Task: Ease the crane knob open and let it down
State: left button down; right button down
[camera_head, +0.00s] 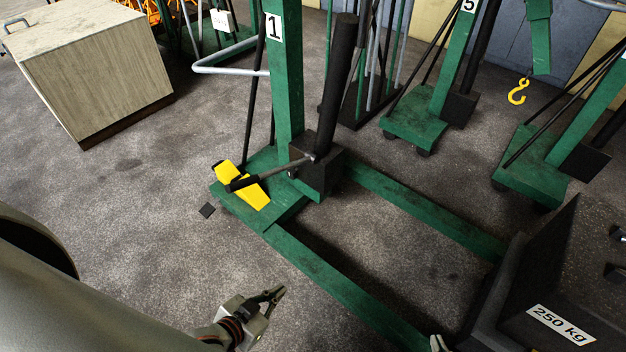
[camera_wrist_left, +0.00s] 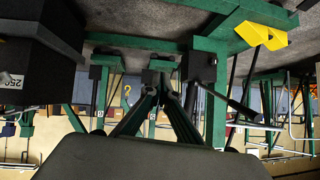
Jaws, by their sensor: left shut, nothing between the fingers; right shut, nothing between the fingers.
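The green crane marked 1 (camera_head: 284,80) stands in the middle of the head view, with a black pump cylinder (camera_head: 336,90) rising from a dark block (camera_head: 322,172). A pump lever (camera_head: 270,173) with a black grip slants left from the block, over a yellow wedge-shaped piece (camera_head: 250,190). I cannot clearly make out the release knob. My left gripper (camera_head: 274,295) is shut and empty, in front of the crane's near leg and apart from it. It also shows in the left wrist view (camera_wrist_left: 167,92). Only a tip of my right gripper (camera_head: 438,343) shows at the bottom edge; it is shut.
A dark block labelled 250 kg (camera_head: 560,323) stands at the lower right, by the ends of the green legs (camera_head: 340,290). A wooden box (camera_head: 95,75) stands upper left. Other green cranes (camera_head: 415,122) stand behind. Floor left of the crane is mostly clear.

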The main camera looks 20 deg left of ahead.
aim_at(291, 173)
jog(key=i+j, duration=0.25)
jog(key=j, duration=0.2)
jog(key=i+j, duration=0.25)
jog(key=j, duration=0.15)
jog(key=i+j, duration=0.25)
jog(key=j, duration=0.2)
